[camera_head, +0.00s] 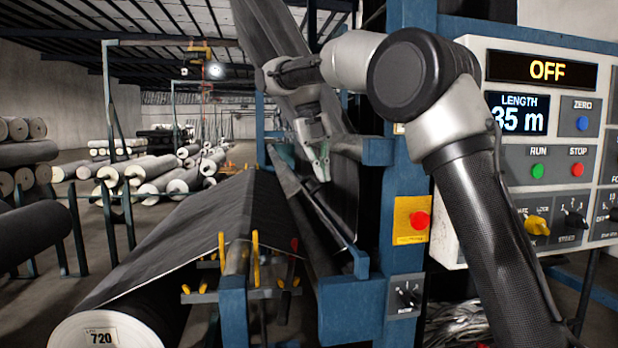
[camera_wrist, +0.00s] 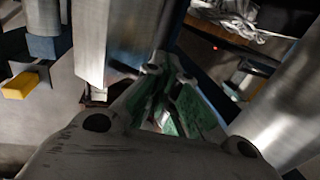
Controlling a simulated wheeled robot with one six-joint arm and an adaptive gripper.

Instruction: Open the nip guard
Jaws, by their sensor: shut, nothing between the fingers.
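My gripper (camera_head: 322,175) points down at the machine, just above and beside a long slanted blue-grey bar (camera_head: 318,212), which looks like the nip guard. The bar runs from the back toward the blue bracket at the front. I cannot tell whether the fingertips touch it. In the wrist view my gripper (camera_wrist: 165,72) shows its green-lined fingers converging, with nothing seen held between them. A metal roller or bar (camera_wrist: 108,45) lies close to the left of the fingers there. The guard's hinge and handle cannot be made out.
A control panel (camera_head: 548,75) reads OFF, with a green run button and red stop button. A yellow box with a red button (camera_head: 411,220) is on the blue post. Dark fabric (camera_head: 190,235) runs to a roll marked 720 (camera_head: 100,335). Several rolls lie at the back left.

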